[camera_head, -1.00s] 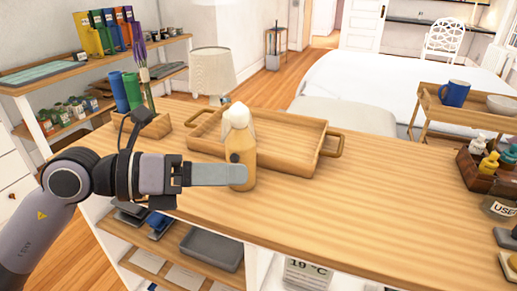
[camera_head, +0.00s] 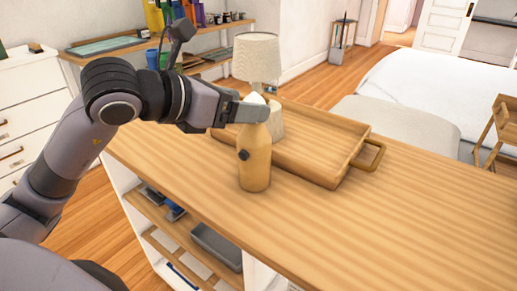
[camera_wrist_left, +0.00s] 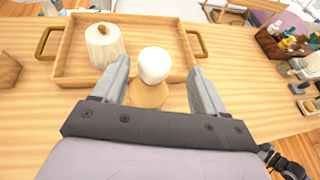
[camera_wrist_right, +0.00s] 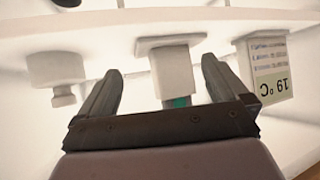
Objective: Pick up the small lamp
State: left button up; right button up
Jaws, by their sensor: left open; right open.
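The small lamp looks like a bottle-shaped wooden body (camera_head: 255,165) with a round white top and a dark knob on its side. It stands upright on the wooden counter, in front of the tray. My left gripper (camera_head: 252,112) is open at the height of its top; the near finger partly hides the white top. In the left wrist view the white top (camera_wrist_left: 154,65) lies between the two open fingers (camera_wrist_left: 158,80), with gaps showing on both sides. My right gripper (camera_wrist_right: 160,85) is open and holds nothing, facing pale shelf parts.
A wooden tray (camera_head: 305,145) with handles lies just behind the small lamp. A whitish ribbed object (camera_wrist_left: 104,46) stands in it. A larger shaded lamp (camera_head: 257,57) stands beyond the counter. The counter's right part is clear. A 19 °C display (camera_wrist_right: 270,80) hangs near my right gripper.

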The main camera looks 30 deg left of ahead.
pick_arm(q)
jog(key=x, duration=0.4)
jog(key=p+x, duration=0.1)
jog(key=x, duration=0.1)
jog(key=shift+a, duration=0.4)
grip_shut()
